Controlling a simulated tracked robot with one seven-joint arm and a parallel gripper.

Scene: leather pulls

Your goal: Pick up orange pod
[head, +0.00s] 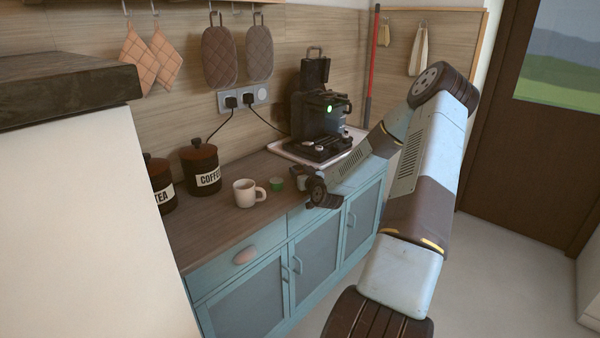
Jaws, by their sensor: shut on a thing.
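My gripper (324,200) is at the end of my arm, low over the front edge of the counter, beside the tray. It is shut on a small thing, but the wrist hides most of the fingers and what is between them. I cannot make out an orange pod anywhere in view. A small green pod (276,184) stands on the counter to the left of the gripper.
A white mug (247,193) stands left of the green pod, with a coffee canister (202,168) and tea canister (159,184) further left. A dark coffee machine (322,105) stands on a white tray (286,151) behind my wrist. Blue cabinets (255,300) are below the counter.

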